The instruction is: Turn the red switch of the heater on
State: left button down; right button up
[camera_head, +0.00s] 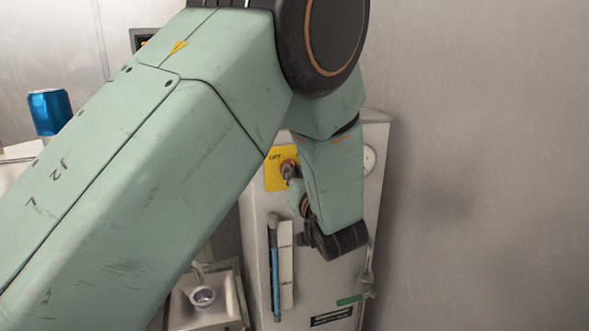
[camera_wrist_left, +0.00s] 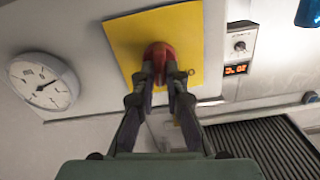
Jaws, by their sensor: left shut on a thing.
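The heater (camera_head: 256,222) is a pale metal cabinet standing against the wall, with a yellow plate on its front. The yellow plate (camera_head: 278,178) carries the word OFF at its upper left in the head view. The red switch (camera_wrist_left: 158,54) sits on the yellow plate, which also shows in the left wrist view (camera_wrist_left: 203,60). My left gripper (camera_wrist_left: 160,72) is shut on the red switch, with one finger on each side of it. In the head view my left gripper (camera_head: 291,175) is small and partly hides the switch. My right gripper is in neither view.
A round gauge (camera_wrist_left: 43,84) is on the heater beside the plate. A blue can (camera_head: 48,111) stands at the left. A sink-like basin (camera_head: 236,296) is below.

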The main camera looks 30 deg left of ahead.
pick_arm(q)
jog(key=m+p, duration=0.4)
jog(key=p, duration=0.1)
jog(key=shift+w+d+r+p, duration=0.1)
jog(key=shift+r+p, duration=0.05)
jog(key=shift+p, duration=0.25)
jog(key=shift+m+p, duration=1.15)
jog(key=shift+m, duration=0.35)
jog(key=c, duration=1.4)
grip_release()
jog(key=shift+d, duration=0.15)
jog(key=shift+f, duration=0.2)
notch_tip(320, 180, up, 10)
